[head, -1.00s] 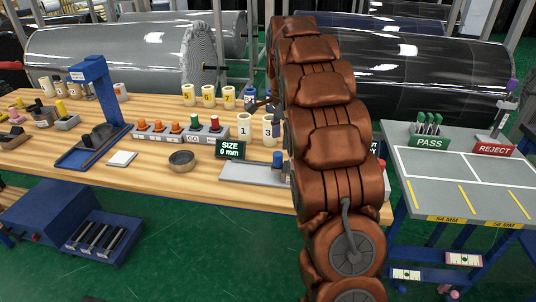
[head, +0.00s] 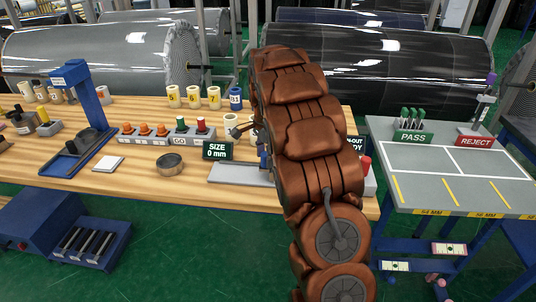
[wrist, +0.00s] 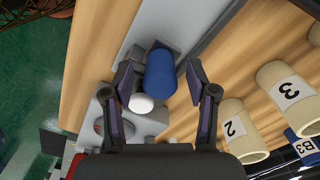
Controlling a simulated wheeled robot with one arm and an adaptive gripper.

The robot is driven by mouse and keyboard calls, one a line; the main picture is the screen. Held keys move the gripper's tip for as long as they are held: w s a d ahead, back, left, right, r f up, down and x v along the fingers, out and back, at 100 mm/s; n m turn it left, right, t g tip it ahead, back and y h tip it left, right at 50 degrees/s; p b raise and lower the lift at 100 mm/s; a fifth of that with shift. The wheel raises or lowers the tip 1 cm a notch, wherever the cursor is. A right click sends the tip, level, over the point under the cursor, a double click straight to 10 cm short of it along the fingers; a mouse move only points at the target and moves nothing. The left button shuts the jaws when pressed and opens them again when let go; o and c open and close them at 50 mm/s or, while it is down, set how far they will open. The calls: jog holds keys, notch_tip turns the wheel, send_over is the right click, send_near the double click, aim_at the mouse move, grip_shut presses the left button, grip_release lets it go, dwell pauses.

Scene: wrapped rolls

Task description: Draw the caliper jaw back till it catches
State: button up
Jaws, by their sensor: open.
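The caliper has a long grey bed (head: 232,174) at the front right of the wooden bench, partly hidden behind my arm. Its sign (head: 217,150) reads SIZE 0 mm. In the wrist view a blue cylindrical knob (wrist: 161,73) stands on the caliper's grey rail (wrist: 149,28), with a white round end (wrist: 141,103) beside it. My gripper (wrist: 160,84) is open, with one finger on each side of the blue knob. I cannot tell whether either finger touches it. In the head view my arm hides most of the gripper and the caliper's right part.
A row of buttons (head: 166,133) and a round bowl (head: 170,163) lie left of the caliper. A grey PASS/REJECT table (head: 455,185) stands at the right.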

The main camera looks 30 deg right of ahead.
jog(key=shift+f, duration=0.1)
jog(key=shift+c, duration=0.4)
grip_shut()
